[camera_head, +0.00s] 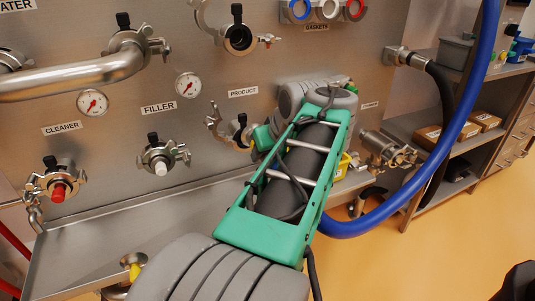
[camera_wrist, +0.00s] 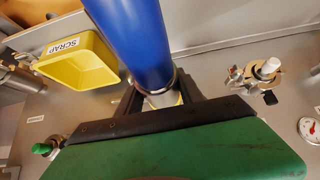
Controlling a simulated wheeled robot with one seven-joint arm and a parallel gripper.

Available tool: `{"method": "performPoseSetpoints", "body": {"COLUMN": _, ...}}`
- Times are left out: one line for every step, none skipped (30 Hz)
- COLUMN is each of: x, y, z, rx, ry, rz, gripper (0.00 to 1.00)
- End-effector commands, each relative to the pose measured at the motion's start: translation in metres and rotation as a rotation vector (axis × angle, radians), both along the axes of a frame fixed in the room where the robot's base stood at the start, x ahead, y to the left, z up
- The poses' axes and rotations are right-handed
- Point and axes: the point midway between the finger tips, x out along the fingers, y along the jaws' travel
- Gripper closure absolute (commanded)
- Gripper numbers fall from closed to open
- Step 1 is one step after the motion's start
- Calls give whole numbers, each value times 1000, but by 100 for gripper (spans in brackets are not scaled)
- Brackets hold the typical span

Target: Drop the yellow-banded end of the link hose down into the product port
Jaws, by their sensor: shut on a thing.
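The link hose is a thick blue hose; in the wrist view (camera_wrist: 135,40) it runs down to a metal end with a yellow band (camera_wrist: 166,99). My gripper (camera_wrist: 160,99) is shut on this end, with dark fingers on both sides. In the head view the blue hose (camera_head: 455,125) loops to the right of my arm, and its held end and my gripper are hidden behind the arm. The product port (camera_head: 240,131), under the PRODUCT label, has its clamp hanging open to the left. I cannot make out this port in the wrist view.
The filler port (camera_head: 162,160) holds a white plug and the cleaner port (camera_head: 58,190) a red one. A yellow scrap bin (camera_wrist: 75,62) stands near the hose. A metal fitting (camera_head: 385,148) juts out right of my arm. A metal tray ledge (camera_head: 100,235) runs below the panel.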

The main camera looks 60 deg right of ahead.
Motion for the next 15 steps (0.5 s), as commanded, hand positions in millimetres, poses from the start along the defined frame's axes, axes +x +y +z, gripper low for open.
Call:
{"method": "performPoseSetpoints", "body": {"x": 4, "y": -3, "z": 3, "rx": -10, "ry": -4, "rz": 0, "gripper": 100}}
{"method": "performPoseSetpoints", "body": {"x": 5, "y": -5, "z": 3, "rx": -11, "ry": -4, "rz": 0, "gripper": 100}}
{"method": "performPoseSetpoints", "body": {"x": 8, "y": -7, "z": 2, "rx": -10, "ry": -4, "rz": -1, "gripper": 100}}
{"method": "performPoseSetpoints", "body": {"x": 11, "y": -8, "z": 2, "rx": -10, "ry": -4, "rz": -1, "gripper": 100}}
{"method": "performPoseSetpoints", "body": {"x": 13, "y": -9, "z": 1, "rx": -10, "ry": -5, "rz": -1, "gripper": 100}}
{"method": "performPoseSetpoints", "body": {"x": 16, "y": -11, "z": 1, "rx": -10, "ry": -4, "rz": 0, "gripper": 100}}
{"method": "performPoseSetpoints", "body": {"x": 18, "y": -12, "z": 1, "rx": -11, "ry": -5, "rz": 0, "gripper": 100}}
{"method": "performPoseSetpoints", "body": {"x": 20, "y": -13, "z": 1, "rx": -11, "ry": -5, "rz": 0, "gripper": 100}}
{"method": "performPoseSetpoints", "body": {"x": 23, "y": -15, "z": 0, "rx": -10, "ry": -5, "rz": -1, "gripper": 100}}
{"method": "performPoseSetpoints", "body": {"x": 25, "y": -16, "z": 0, "rx": -9, "ry": -5, "rz": 1, "gripper": 100}}
{"method": "performPoseSetpoints", "body": {"x": 28, "y": -17, "z": 0, "rx": -10, "ry": -5, "rz": 2, "gripper": 100}}
{"method": "performPoseSetpoints", "body": {"x": 31, "y": -19, "z": 0, "rx": -10, "ry": -5, "rz": 2, "gripper": 100}}
{"method": "performPoseSetpoints", "body": {"x": 33, "y": -20, "z": -1, "rx": -10, "ry": -5, "rz": 2, "gripper": 100}}
{"method": "performPoseSetpoints", "body": {"x": 35, "y": -21, "z": -1, "rx": -10, "ry": -5, "rz": 2, "gripper": 100}}
{"method": "performPoseSetpoints", "body": {"x": 38, "y": -23, "z": -1, "rx": -10, "ry": -6, "rz": 3, "gripper": 100}}
